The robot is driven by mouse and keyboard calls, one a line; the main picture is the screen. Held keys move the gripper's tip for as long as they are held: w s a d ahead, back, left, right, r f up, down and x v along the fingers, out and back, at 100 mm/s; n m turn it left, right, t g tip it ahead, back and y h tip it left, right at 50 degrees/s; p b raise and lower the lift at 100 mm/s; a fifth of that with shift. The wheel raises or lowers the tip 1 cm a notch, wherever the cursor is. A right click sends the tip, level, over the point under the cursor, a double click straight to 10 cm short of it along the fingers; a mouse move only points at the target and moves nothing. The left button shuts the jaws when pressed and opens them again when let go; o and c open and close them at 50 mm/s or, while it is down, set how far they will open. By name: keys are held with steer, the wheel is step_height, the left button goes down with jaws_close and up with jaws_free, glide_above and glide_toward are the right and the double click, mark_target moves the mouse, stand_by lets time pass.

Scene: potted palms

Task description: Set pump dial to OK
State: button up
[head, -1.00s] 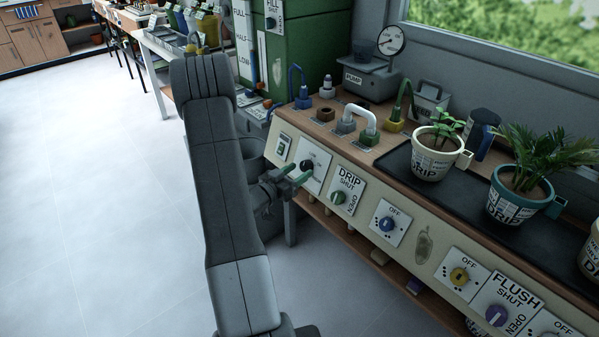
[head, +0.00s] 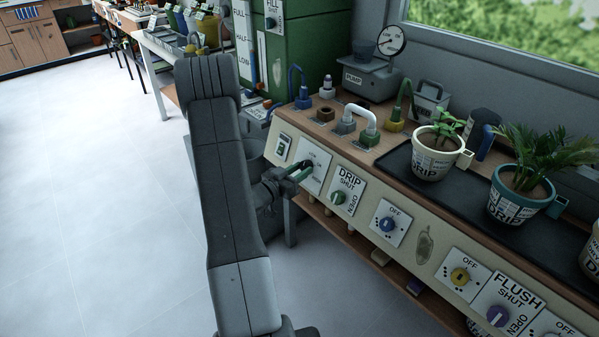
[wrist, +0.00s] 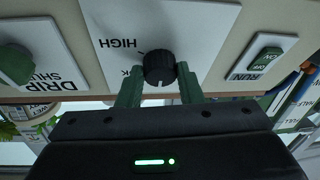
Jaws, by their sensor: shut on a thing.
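The pump dial is a black round knob (wrist: 159,67) on a white plate (wrist: 190,25) on the bench's front panel. In the wrist view the plate reads upside down, with HIGH beside the knob and part of another label, ending in K, near a finger. My gripper (wrist: 160,85) is shut on the knob, one green finger on each side. In the head view my gripper (head: 306,168) is at the plate and mostly hides the knob. I cannot tell surely which mark the knob points to.
A green RUN/ON switch (wrist: 266,57) and the green DRIP knob (wrist: 15,64) flank the plate. The grey pump (head: 370,78) with a round gauge (head: 390,40) stands on the bench above. Potted plants (head: 437,150) stand on a black tray. The floor at left is clear.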

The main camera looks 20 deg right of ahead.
steer(key=m+b, duration=0.1)
steer(key=m+g+h+b, duration=0.1)
steer(key=m, duration=0.1)
steer(key=shift+w+f+b, duration=0.15)
steer(key=shift+f+b, duration=0.1)
steer(key=shift+b, duration=0.15)
steer(key=m+g+b, duration=0.1)
steer(key=m, duration=0.1)
steer(key=m+b, duration=0.1)
steer(key=shift+w+a+m+g+h, duration=0.1)
steer(key=shift+m+g+h, duration=0.2)
steer(key=shift+m+g, duration=0.1)
steer(key=m+g+b, duration=0.1)
steer(key=m, duration=0.1)
steer(key=m+g, duration=0.1)
steer(key=m, duration=0.2)
steer(key=m+g+b, duration=0.1)
steer(key=m, duration=0.1)
steer(key=shift+w+r+m+b, duration=0.2)
steer(key=shift+r+m+b, duration=0.1)
steer(key=shift+b, duration=0.05)
steer(key=shift+a, duration=0.1)
steer(key=o, duration=1)
